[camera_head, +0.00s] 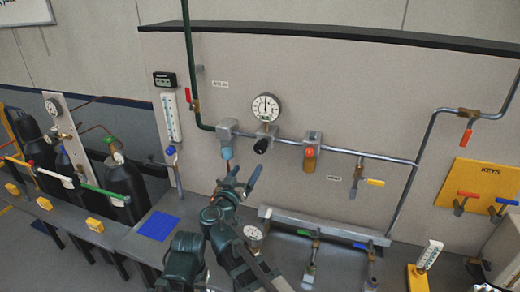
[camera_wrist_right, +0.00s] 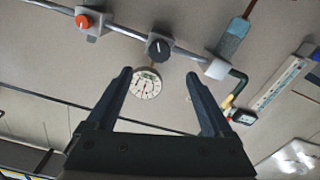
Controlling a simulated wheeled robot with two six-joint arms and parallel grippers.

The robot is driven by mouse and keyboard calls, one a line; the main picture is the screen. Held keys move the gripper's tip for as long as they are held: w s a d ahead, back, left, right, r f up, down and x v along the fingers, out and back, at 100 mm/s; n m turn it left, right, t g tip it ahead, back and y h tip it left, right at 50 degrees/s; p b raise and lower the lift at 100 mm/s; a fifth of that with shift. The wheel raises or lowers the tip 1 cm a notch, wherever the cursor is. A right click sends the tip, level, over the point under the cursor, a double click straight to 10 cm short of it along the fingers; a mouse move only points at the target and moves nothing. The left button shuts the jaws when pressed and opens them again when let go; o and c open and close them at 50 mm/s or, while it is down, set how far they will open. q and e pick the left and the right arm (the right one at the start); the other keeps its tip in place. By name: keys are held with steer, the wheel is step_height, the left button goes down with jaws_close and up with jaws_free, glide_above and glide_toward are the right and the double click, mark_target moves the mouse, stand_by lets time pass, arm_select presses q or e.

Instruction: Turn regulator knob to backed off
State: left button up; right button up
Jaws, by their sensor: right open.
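The black regulator knob (camera_head: 262,145) sits on the pipe just below a round white gauge (camera_head: 266,107). In the right wrist view the knob (camera_wrist_right: 159,48), with a pale pointer line, shows beyond the fingertips, between their lines. My right gripper (camera_head: 245,174) is open and empty, below and slightly left of the knob in the head view. Its spread fingers (camera_wrist_right: 158,76) are apart from the knob in the wrist view. The gauge (camera_wrist_right: 146,84) shows between the fingers. My left gripper is not in view.
A grey block with a blue part (camera_head: 226,153) is left of the knob. An orange-red knob (camera_head: 309,152) is to its right, and a yellow-handled valve (camera_head: 375,182) farther right. A metal rail (camera_head: 325,226) lies below. Gas cylinders (camera_head: 127,188) stand at left.

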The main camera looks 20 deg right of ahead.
mark_target(260, 151)
steer(key=x, duration=1.3)
steer(key=shift+w+d, duration=0.25)
jaws_close()
